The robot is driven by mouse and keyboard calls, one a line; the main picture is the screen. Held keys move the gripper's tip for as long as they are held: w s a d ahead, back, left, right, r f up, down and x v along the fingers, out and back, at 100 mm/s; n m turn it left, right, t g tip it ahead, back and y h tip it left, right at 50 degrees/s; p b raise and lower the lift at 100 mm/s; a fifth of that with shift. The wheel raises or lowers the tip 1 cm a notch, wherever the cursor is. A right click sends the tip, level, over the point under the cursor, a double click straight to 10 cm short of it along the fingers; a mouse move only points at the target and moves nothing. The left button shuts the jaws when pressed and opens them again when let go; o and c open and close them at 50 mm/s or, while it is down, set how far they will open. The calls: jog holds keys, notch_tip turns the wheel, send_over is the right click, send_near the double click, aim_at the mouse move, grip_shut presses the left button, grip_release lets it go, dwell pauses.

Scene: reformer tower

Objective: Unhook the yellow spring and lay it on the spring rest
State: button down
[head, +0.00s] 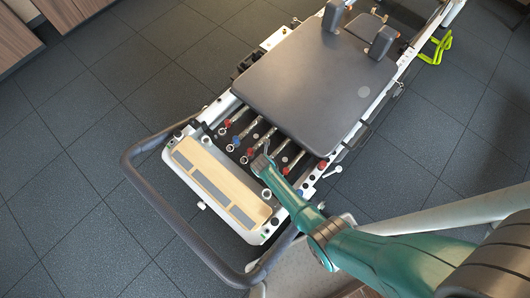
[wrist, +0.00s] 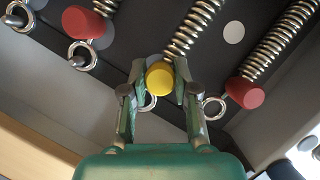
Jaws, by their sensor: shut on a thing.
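The yellow spring shows in the wrist view as a yellow end cap (wrist: 160,78) with a metal coil running up and to the right. My gripper (wrist: 160,82) is shut on the yellow cap, one finger on each side. A metal ring (wrist: 148,102) hangs below the cap, partly hidden by the left finger. I cannot tell whether a post passes through it. In the head view my gripper (head: 262,162) is over the spring bay, hiding the yellow cap. I cannot make out the spring rest for certain in either view.
Red-capped springs flank it, at left (wrist: 84,22) and right (wrist: 245,92). The left ones have rings around metal pins. The dark carriage (head: 315,85) lies beyond. A pale wooden platform (head: 212,168) and grey foot bar (head: 165,215) stand on the near side.

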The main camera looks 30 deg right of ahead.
jog(key=shift+a+r, duration=0.15)
jog(key=shift+r, duration=1.1)
jog(key=shift+w+d, duration=0.25)
jog(key=shift+d, duration=0.4)
jog(key=shift+w+d, duration=0.3)
jog(key=shift+d, duration=0.35)
jog(key=shift+w+d, duration=0.25)
jog(key=shift+d, duration=0.4)
jog(key=shift+f, duration=0.15)
jog(key=shift+f, duration=0.2)
jog(key=shift+f, duration=0.35)
jog(key=shift+f, duration=0.3)
jog(key=shift+f, duration=0.2)
